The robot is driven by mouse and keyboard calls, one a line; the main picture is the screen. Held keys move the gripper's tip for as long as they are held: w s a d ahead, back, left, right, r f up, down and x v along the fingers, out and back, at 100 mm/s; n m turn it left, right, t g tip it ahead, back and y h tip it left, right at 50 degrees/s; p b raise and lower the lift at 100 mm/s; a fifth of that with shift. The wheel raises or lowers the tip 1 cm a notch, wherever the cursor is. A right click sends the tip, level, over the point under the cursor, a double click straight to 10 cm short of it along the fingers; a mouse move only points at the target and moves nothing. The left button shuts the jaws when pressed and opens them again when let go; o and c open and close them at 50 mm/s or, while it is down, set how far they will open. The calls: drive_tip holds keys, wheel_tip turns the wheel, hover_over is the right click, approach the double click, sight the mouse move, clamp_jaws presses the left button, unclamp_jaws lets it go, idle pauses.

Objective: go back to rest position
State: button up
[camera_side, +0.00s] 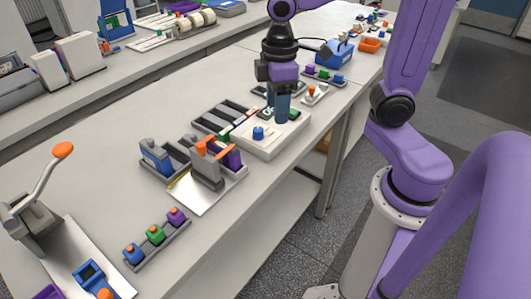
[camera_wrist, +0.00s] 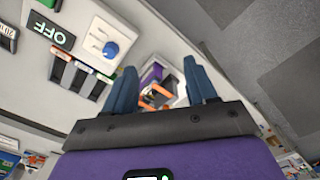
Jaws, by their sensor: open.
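My gripper (camera_side: 282,108) points down over the white cycler box (camera_side: 272,150) in the side view, close above its back part. I cannot tell whether the fingers touch it. In the wrist view my gripper (camera_wrist: 160,72) has its two blue fingers spread apart with nothing between them. The cycler's blue knob (camera_side: 258,133) is in front of the fingers; the knob (camera_wrist: 110,50) also shows in the wrist view, beside a dark display (camera_wrist: 49,38) reading OFF.
A grey battery fixture (camera_side: 205,165) stands left of the cycler, with dark slotted trays (camera_side: 222,117) behind.

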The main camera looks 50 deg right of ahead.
drive_tip(key=s+f+n, duration=0.1)
drive_tip(key=s, duration=0.6)
drive_tip(key=s+f+n, duration=0.1)
drive_tip(key=s+f, duration=0.1)
drive_tip(key=s, duration=0.5)
drive_tip(key=shift+s+f+n, duration=0.25)
drive_tip(key=shift+s+n, duration=0.05)
drive_tip(key=shift+s, duration=0.05)
